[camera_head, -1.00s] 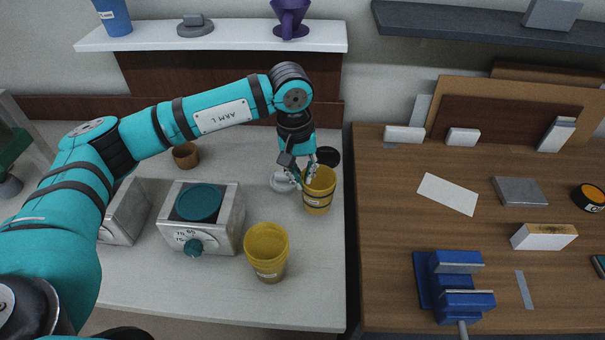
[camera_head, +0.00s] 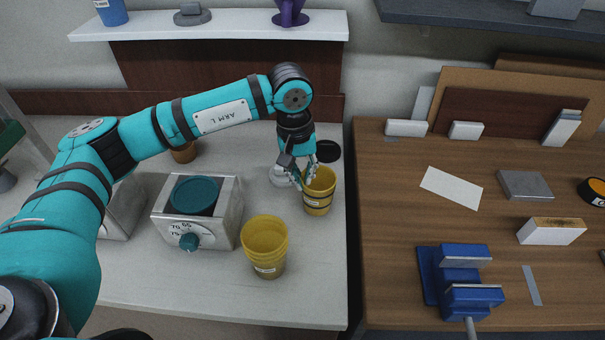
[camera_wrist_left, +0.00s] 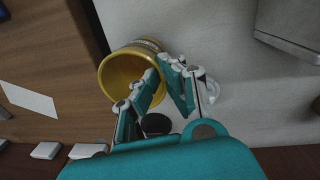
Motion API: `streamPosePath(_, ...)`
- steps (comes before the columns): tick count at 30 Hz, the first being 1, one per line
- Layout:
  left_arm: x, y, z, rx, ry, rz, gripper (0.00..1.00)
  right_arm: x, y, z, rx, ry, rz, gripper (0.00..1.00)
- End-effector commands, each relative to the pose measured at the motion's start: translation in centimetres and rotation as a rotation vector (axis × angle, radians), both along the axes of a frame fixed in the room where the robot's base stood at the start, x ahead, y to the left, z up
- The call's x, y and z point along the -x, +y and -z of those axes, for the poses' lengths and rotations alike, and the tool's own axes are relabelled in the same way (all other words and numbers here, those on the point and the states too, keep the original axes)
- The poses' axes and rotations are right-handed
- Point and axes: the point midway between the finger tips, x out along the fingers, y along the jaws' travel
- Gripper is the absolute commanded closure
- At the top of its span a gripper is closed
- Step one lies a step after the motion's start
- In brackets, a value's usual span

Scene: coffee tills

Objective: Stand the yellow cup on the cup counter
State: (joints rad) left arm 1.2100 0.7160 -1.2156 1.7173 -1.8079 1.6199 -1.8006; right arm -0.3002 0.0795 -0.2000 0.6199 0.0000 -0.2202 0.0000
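A yellow cup with dark bands (camera_head: 319,203) stands upright on the light grey counter (camera_head: 310,285), near its right edge. My left gripper (camera_head: 304,178) is at this cup's rim. In the left wrist view the cup (camera_wrist_left: 118,72) shows its open mouth; one finger of the gripper (camera_wrist_left: 164,84) overlaps the mouth and the other is outside the wall. I cannot tell whether the fingers press on the wall. A second yellow cup (camera_head: 265,250), without dark bands, stands upright nearer the front. My right gripper is not in view.
A metal box with a teal top and knob (camera_head: 200,225) stands left of the cups. A dark round disc (camera_head: 328,151) and a pale round item (camera_head: 281,176) lie near the gripper. A wooden bench (camera_head: 400,210) with a blue vise (camera_head: 462,280) is to the right.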

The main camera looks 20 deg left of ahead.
Motion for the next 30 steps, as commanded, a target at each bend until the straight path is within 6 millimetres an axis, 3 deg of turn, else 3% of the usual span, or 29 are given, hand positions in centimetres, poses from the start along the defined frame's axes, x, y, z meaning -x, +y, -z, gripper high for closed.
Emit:
streamPosePath(8, -0.01, 0.01, 0.56, 0.0, 0.0, 0.0, 1.0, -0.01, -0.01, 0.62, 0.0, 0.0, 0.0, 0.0)
streamPosePath(15, -0.01, 0.01, 0.56, 0.0, 0.0, 0.0, 0.69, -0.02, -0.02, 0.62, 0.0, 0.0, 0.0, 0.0)
streamPosePath(21, -0.01, 0.02, 0.57, 0.0, 0.0, 0.0, 0.67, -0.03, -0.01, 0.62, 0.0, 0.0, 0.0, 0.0)
streamPosePath(25, 0.0, 0.01, 0.58, 0.0, 0.0, 0.0, 0.52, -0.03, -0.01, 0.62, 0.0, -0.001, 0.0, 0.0)
streamPosePath(30, 0.0, 0.0, 0.58, 0.0, 0.0, 0.0, 0.52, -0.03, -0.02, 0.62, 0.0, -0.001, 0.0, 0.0)
